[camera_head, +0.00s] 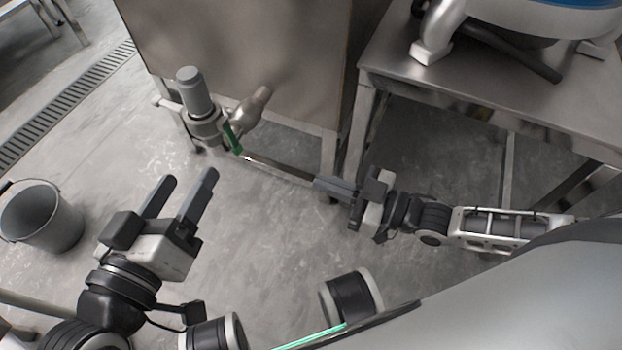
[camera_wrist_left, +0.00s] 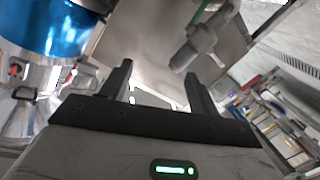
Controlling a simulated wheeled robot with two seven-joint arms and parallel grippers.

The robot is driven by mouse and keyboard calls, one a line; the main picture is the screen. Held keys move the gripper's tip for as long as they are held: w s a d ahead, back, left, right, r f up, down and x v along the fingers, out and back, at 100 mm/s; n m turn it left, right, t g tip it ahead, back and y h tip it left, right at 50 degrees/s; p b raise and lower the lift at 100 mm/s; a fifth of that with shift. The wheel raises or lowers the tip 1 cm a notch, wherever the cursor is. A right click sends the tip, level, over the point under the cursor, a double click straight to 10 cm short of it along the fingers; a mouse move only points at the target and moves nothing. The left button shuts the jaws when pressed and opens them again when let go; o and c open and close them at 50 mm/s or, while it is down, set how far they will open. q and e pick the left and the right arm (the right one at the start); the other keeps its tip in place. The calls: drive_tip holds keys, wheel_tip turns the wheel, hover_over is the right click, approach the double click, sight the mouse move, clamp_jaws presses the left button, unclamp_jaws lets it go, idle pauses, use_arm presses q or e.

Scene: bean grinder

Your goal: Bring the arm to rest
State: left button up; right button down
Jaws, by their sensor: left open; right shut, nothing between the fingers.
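My left gripper (camera_head: 180,190) is at the lower left in the head view, with its two dark fingers apart and nothing between them. In the left wrist view its fingers (camera_wrist_left: 158,85) also stand apart and empty. My right gripper (camera_head: 322,186) is in the middle of the head view, pointing left. Its fingers are together and hold nothing. Both grippers hang in open space above the grey floor. Part of my own body covers the lower right of the head view.
A metal cabinet (camera_head: 235,60) with a grey motor-like cylinder (camera_head: 195,92) and green lever (camera_head: 232,138) stands ahead. A steel table (camera_head: 480,90) bears a machine (camera_head: 540,18) at upper right. A grey bucket (camera_head: 42,215) stands at left. Floor between the grippers is clear.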

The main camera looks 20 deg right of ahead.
drive_tip(key=shift+s+d, duration=0.25)
drive_tip(key=shift+d, duration=0.1)
